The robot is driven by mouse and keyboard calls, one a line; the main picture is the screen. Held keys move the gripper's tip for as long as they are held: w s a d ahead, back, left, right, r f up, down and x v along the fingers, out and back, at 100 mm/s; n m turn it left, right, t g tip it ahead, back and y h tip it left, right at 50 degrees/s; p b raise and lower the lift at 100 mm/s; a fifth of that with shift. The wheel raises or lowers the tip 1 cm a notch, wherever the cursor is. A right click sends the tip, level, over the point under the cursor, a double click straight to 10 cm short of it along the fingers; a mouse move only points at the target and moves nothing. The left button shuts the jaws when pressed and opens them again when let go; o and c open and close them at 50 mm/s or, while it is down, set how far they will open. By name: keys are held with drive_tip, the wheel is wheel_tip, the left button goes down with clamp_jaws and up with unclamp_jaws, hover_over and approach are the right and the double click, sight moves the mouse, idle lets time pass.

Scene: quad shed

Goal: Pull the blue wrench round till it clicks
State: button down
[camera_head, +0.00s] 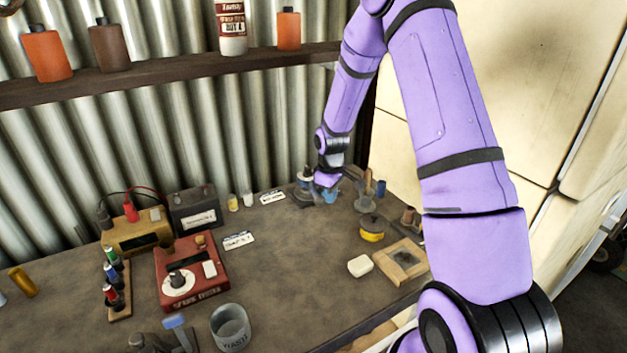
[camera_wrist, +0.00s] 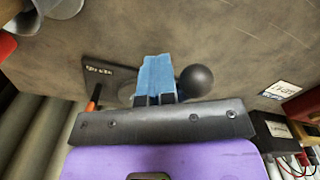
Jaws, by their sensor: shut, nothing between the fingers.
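In the wrist view a blue flat-sided piece (camera_wrist: 158,76), which looks like the blue wrench, extends straight out beyond my fingertips. It lies over a dark plate with white lettering (camera_wrist: 100,70), beside a black ball (camera_wrist: 195,80). My gripper (camera_wrist: 155,99) is shut with nothing held, and its fingertips are at the near end of the blue piece. I cannot tell whether they touch it. In the head view my gripper (camera_head: 327,180) is low over the back right of the bench, and a small blue patch (camera_head: 330,196) shows just below it.
A holder with upright tools (camera_head: 367,200) and a yellow-and-black tin (camera_head: 372,228) stand right of my gripper. A wooden frame (camera_head: 401,262) and white block (camera_head: 360,266) lie nearer. A red tester (camera_head: 190,272) and grey cup (camera_head: 230,328) are left; mid-bench is clear.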

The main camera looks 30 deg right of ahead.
sight(319, 195)
drive_tip(key=shift+w+a, duration=0.15)
drive_tip(key=shift+a, duration=0.75)
drive_tip(key=shift+w+a, duration=0.1)
drive_tip(key=shift+a, duration=0.75)
idle(1.3)
drive_tip(key=shift+d, duration=0.1)
drive_tip(key=shift+s+d, duration=0.5)
drive_tip(key=shift+d, duration=0.3)
wheel_tip(319, 195, up, 9)
idle(0.7)
idle(0.4)
